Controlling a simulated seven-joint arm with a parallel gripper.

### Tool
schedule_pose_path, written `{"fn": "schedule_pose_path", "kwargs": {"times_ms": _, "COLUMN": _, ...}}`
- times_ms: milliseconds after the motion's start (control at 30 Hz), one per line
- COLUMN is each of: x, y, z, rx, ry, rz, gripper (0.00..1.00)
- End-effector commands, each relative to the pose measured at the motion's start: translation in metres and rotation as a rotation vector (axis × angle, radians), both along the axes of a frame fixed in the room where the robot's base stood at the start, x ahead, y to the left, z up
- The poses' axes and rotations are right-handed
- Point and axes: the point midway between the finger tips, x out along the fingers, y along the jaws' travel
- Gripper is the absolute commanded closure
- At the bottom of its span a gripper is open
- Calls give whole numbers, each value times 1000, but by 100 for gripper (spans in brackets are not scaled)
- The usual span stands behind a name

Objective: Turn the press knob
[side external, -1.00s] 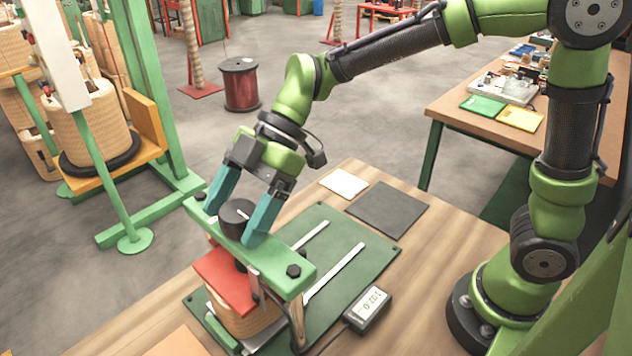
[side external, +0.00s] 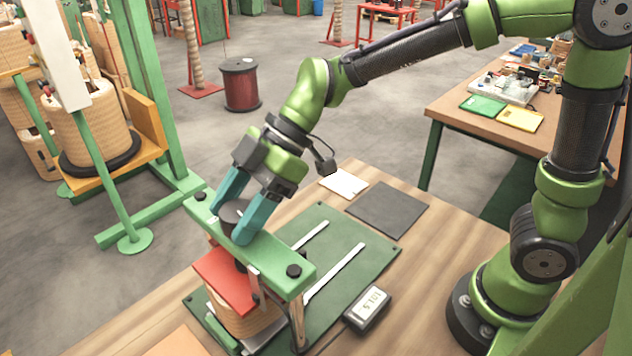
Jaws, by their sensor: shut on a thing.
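The press knob (side external: 235,213) is a black round knob on top of the green press crossbar (side external: 277,257). My gripper (side external: 238,216) has teal fingers on either side of the knob and is shut on it. The fingers hide part of the knob's sides. Below the crossbar, a red plate (side external: 222,277) sits on a tan wound coil (side external: 240,318). The press stands on a green base plate (side external: 350,248) with two light slots.
A small digital display (side external: 368,305) lies on the table right of the press; its digits are hard to read. A dark grey mat (side external: 388,209) and a cream pad (side external: 343,184) lie behind. A green stand (side external: 160,110) with coils is at the left.

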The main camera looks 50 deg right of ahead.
Motion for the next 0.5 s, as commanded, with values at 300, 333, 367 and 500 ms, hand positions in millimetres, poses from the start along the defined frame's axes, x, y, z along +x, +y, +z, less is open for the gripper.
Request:
{"fn": "schedule_pose_path", "kwargs": {"times_ms": 300, "x": -1, "y": 0, "z": 1, "rx": 0, "ry": -6, "rz": -284, "gripper": 72}}
{"fn": "schedule_pose_path", "kwargs": {"times_ms": 333, "x": -1, "y": 0, "z": 1, "rx": 1, "ry": -6, "rz": -310, "gripper": 72}}
{"fn": "schedule_pose_path", "kwargs": {"times_ms": 367, "x": -1, "y": 0, "z": 1, "rx": 0, "ry": -5, "rz": -333, "gripper": 72}}
{"fn": "schedule_pose_path", "kwargs": {"times_ms": 500, "x": 0, "y": 0, "z": 1, "rx": 1, "ry": -7, "rz": -422, "gripper": 72}}
